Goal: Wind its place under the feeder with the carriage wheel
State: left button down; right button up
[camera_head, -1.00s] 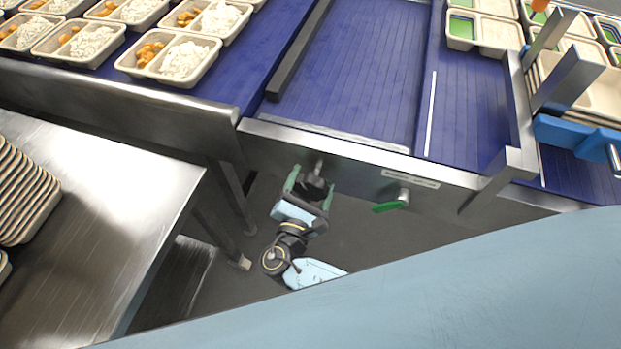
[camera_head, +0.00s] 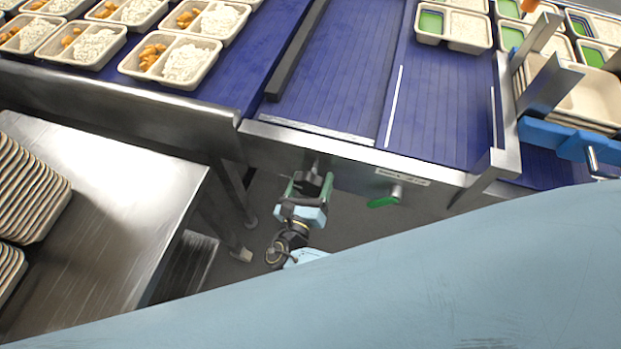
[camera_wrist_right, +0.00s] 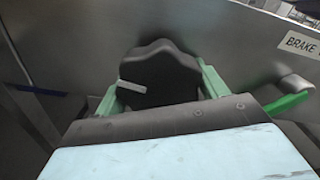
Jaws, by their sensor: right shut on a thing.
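The carriage wheel (camera_wrist_right: 165,75) is a dark lobed knob with a pale mark on the steel front panel. My right gripper (camera_head: 313,184) is shut on it, with green fingers on both sides in the right wrist view. The blue belt bed (camera_head: 440,105) above the panel carries a white line. The likely feeder, a steel bracket frame (camera_head: 507,115) with a blue clamp (camera_head: 560,137), holds stacked trays (camera_head: 590,100) at the right. My left gripper is not in view.
A green brake lever (camera_head: 383,202) sits right of the wheel on the same panel. Filled trays (camera_head: 170,60) stand on the left belt. A green-bottomed tray (camera_head: 453,28) is at the back right. A steel table (camera_head: 110,190) with tray stacks (camera_head: 30,190) is at the left.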

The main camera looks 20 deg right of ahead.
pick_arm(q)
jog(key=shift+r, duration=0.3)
pick_arm(e)
jog(key=shift+n, duration=0.8)
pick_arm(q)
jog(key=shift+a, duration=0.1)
pick_arm(e)
jog(key=o, duration=1)
jog(key=shift+s, duration=0.1)
